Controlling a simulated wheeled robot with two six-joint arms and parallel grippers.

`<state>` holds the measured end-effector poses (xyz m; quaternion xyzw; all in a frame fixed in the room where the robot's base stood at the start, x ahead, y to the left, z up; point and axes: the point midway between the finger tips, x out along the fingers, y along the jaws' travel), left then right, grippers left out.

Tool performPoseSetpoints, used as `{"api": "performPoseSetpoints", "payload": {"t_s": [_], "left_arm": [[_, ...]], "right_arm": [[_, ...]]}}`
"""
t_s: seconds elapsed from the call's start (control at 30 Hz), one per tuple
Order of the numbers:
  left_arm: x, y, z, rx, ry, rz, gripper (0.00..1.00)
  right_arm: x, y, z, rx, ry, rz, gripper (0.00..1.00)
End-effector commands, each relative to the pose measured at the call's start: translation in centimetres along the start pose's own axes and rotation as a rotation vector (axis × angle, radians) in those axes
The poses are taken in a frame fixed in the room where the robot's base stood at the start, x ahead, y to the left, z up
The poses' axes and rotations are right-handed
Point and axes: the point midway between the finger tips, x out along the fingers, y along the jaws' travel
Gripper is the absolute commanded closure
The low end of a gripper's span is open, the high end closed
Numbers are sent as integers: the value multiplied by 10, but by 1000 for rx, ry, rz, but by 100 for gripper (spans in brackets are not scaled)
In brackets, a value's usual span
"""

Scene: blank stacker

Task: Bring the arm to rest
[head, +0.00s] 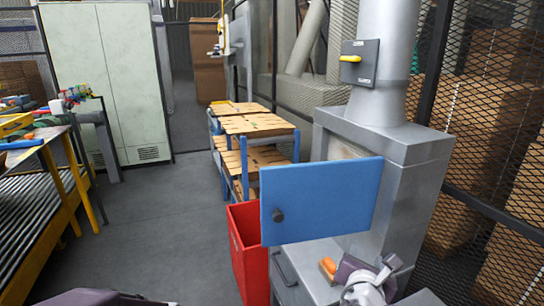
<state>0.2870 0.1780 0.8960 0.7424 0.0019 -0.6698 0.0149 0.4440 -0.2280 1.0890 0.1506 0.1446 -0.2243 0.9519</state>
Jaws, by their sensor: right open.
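My right arm comes in at the lower right, in front of a grey metal machine. Its gripper (331,268) is open, and an orange piece shows at its tip; I cannot tell whether that is a finger pad. Nothing is clearly seen held in it.
The blue panel (335,195) with a black knob stands before the grey machine (410,150). A red bin (246,250) is left of it. Wooden-topped shelves (258,125) stand behind. A cluttered workbench (35,145) is at left. The grey floor (150,220) between is clear.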

Motion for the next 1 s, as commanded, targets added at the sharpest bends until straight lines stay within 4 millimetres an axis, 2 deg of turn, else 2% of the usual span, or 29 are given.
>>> {"api": "performPoseSetpoints", "payload": {"t_s": [0.03,0.13,0.23,0.33,0.43,0.5,0.6,0.7,0.8,1.0], "left_arm": [[-11,0,-1,0,0,0,64],[-18,0,-2,0,0,0,64],[-25,0,-2,0,0,0,64],[-30,1,-3,0,0,0,64],[-34,1,-3,0,0,0,64],[-33,1,-3,0,0,0,64],[-32,1,-3,0,0,0,64],[-32,1,-3,0,0,0,64],[-32,1,-3,0,0,0,64],[-32,1,-3,0,0,0,64]], "right_arm": [[3,-31,-6,111,55,-120,52],[-3,-87,-38,389,157,-369,52],[-22,-124,-75,686,231,-603,52],[-48,-140,-114,1012,276,-834,52],[-74,-134,-151,1372,288,-1061,52],[-88,-119,-172,1616,279,-1197,52],[-98,-92,-190,1905,252,-1339,52],[-101,-74,-196,2099,217,-1423,52],[-99,-66,-196,2199,184,-1453,52],[-99,-66,-196,2202,178,-1455,52]]}}
